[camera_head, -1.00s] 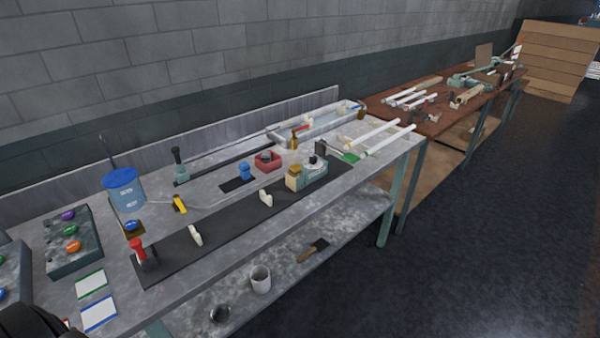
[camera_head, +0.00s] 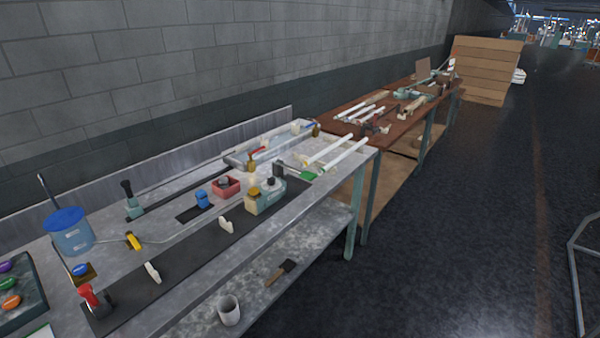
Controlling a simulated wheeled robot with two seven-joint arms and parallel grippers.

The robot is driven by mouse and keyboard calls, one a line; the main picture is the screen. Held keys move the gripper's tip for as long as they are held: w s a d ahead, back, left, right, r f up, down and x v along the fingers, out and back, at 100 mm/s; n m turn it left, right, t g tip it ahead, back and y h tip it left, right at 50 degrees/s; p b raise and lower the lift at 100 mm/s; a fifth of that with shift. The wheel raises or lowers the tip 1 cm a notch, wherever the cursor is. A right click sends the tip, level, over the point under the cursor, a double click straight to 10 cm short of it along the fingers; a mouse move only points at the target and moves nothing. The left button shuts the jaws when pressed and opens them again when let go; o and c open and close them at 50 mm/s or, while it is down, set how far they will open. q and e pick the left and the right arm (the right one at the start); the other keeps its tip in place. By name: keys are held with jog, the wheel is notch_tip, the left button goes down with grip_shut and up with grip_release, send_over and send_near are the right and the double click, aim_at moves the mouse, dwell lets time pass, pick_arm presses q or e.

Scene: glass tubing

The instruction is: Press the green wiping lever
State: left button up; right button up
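I cannot tell for sure which part is the green wiping lever. A green flat piece (camera_head: 309,174) lies at the right end of the grey bench, beside a pale machine (camera_head: 266,196) with a yellow-brown part. A green knob (camera_head: 8,284) sits on a dark box at the far left edge, between a purple and an orange knob. A pale green-based stand with a black upright handle (camera_head: 131,197) stands near the back of the bench. Green machinery (camera_head: 413,94) is on the far brown table, too small to make out. Neither of my grippers shows.
The grey bench (camera_head: 190,266) holds a blue-lidded bucket (camera_head: 70,234), a red-handled device (camera_head: 92,300), a red box (camera_head: 226,187) and white tubes (camera_head: 346,154). A lower shelf holds a white cup (camera_head: 229,310). A brown table (camera_head: 362,130) stands beyond. Dark floor at right is open; a metal frame (camera_head: 578,285) stands at the right edge.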

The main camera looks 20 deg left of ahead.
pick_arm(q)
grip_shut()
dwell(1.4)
